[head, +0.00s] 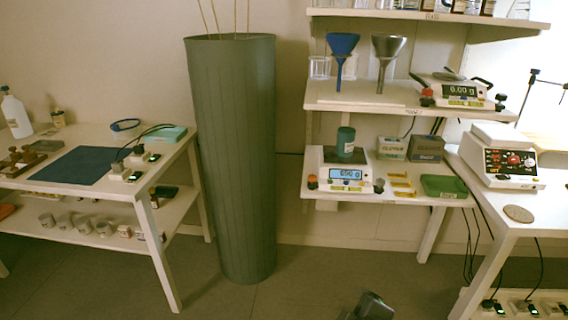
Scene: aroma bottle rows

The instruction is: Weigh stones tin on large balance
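A dark green cylindrical tin (346,142) stands upright on the pan of a balance (330,184) on the lower shelf. That balance's blue display is lit and seems to read about 650 g. No label on the tin is readable, so I cannot tell whether it is the stones tin. A smaller balance (458,101) on the shelf above reads 0.00 g. My gripper (372,306) shows only as a dark part at the bottom edge, low and well apart from the tin. Its fingers cannot be made out.
A tall grey-green cylinder (235,160) stands on the floor left of the shelves. A blue funnel (343,45) and a grey funnel (387,50) are above the tin. Boxes (425,148) and a green tray (443,187) are right of the balance. Floor in front is open.

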